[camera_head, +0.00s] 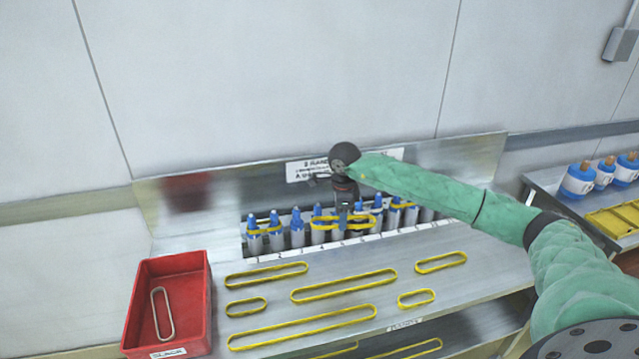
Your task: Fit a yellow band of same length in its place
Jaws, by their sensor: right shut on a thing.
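A row of several upright bottles with blue tops (297,222) stands in a slot of the metal bench, with a numbered strip along its front. Some bottles carry yellow bands around them, such as the band at the left (264,231). My right gripper (342,222) points down over the middle of the row and is shut on a yellow band (322,222), at the height of the bottle tops. Whether this band is around the bottles or only beside them I cannot tell. Several loose yellow bands of different lengths, such as a long one (302,327), lie on the bench. My left gripper is not in view.
A red bin (143,289) at the left holds one pale band (162,312). A sign (307,171) is on the backboard, partly hidden by my arm. A side table (598,215) at the right holds blue-and-white containers (577,182) and a yellow tray (612,224).

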